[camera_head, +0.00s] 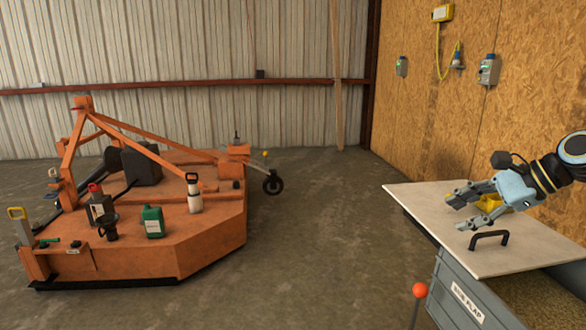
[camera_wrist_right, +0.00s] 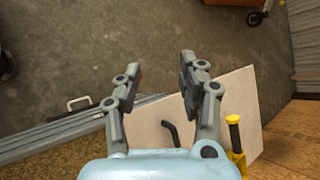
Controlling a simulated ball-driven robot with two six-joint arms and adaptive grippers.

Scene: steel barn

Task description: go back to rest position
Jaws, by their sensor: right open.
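My right gripper (camera_head: 460,211) reaches in from the right edge of the head view, over a pale board (camera_head: 540,248). Its fingers are apart with nothing between them, as the right wrist view (camera_wrist_right: 158,78) also shows. A black handle (camera_head: 489,237) stands on the board just in front of the gripper. A yellow object (camera_head: 489,204) lies on the board, partly hidden behind the gripper; the right wrist view shows a yellow and black piece (camera_wrist_right: 236,138) beside one finger. My left gripper is not in view.
The board lies over a grey bin (camera_head: 462,285) labelled "SIDE FLAP", with a red-knobbed lever (camera_head: 419,290) beside it. An orange mower deck (camera_head: 185,240) at left carries bottles, including a green jug (camera_head: 153,222). Concrete floor (camera_head: 320,230) between them is clear. A wooden wall (camera_head: 500,120) stands behind the board.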

